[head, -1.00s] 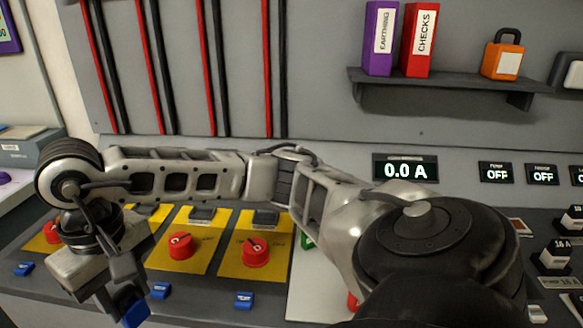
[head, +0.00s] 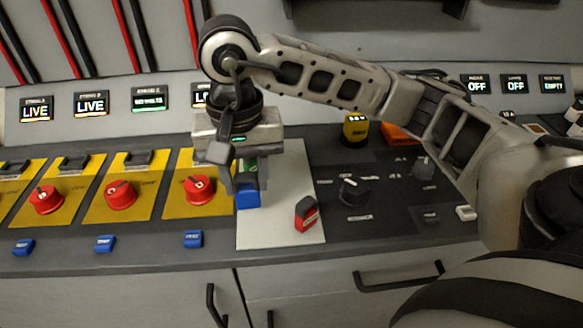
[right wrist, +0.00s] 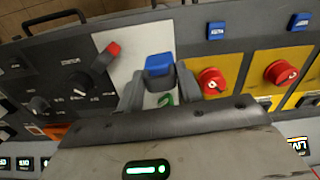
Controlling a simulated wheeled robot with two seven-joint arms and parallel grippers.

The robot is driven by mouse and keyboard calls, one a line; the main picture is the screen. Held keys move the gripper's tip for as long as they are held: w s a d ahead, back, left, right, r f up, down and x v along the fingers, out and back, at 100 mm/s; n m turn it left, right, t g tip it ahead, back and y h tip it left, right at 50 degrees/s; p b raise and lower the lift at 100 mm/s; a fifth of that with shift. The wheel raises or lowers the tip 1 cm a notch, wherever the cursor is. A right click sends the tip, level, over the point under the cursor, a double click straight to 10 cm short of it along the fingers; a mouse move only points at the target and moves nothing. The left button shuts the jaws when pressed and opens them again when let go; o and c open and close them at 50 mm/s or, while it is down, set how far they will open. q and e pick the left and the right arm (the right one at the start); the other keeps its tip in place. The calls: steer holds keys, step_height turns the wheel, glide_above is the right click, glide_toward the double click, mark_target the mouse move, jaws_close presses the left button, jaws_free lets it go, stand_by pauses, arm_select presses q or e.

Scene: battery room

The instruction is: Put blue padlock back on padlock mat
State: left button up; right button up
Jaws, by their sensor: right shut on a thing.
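The blue padlock (head: 248,197) is held between the fingers of my right gripper (head: 246,180), over the left part of the white padlock mat (head: 285,236). In the right wrist view the blue padlock (right wrist: 159,65) sits at the fingertips (right wrist: 160,78), with the pale mat (right wrist: 130,42) around it. I cannot tell whether the padlock touches the mat. A red padlock (head: 306,212) lies on the mat to the right. A green thing (right wrist: 166,99), probably another padlock, shows between the fingers and is mostly hidden. My left gripper is out of view.
Yellow panels with red rotary knobs (head: 200,189) stand left of the mat, with blue tags (head: 193,239) in front of them. A dark panel with a black knob (head: 354,191) lies to the right. Cabinet handles (head: 400,278) are below the desk edge.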

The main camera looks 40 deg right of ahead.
steer(key=m, duration=0.4)
steer(key=r+m, duration=0.1)
steer(key=shift+s+a+r+m, duration=0.1)
steer(key=shift+s+a+m, duration=0.2)
steer(key=shift+a+m, duration=0.1)
steer(key=s+a+r+m, duration=0.2)
steer(key=r+m, duration=0.1)
steer(key=m, duration=1.5)
steer(key=s+a+r+m, duration=0.1)
steer(key=s+r+m, duration=0.15)
steer(key=m, duration=1.45)
steer(key=shift+m, duration=0.4)
steer(key=w+d+f, duration=0.2)
steer(key=d+f, duration=0.2)
steer(key=w+d+f+p, duration=0.1)
steer(key=w+d+f, duration=0.5)
steer(key=d+f, duration=0.1)
steer(key=shift+d+f+p, duration=0.3)
steer(key=shift+f+p, duration=0.05)
steer(key=shift+p, duration=0.05)
steer(key=shift+f, duration=0.5)
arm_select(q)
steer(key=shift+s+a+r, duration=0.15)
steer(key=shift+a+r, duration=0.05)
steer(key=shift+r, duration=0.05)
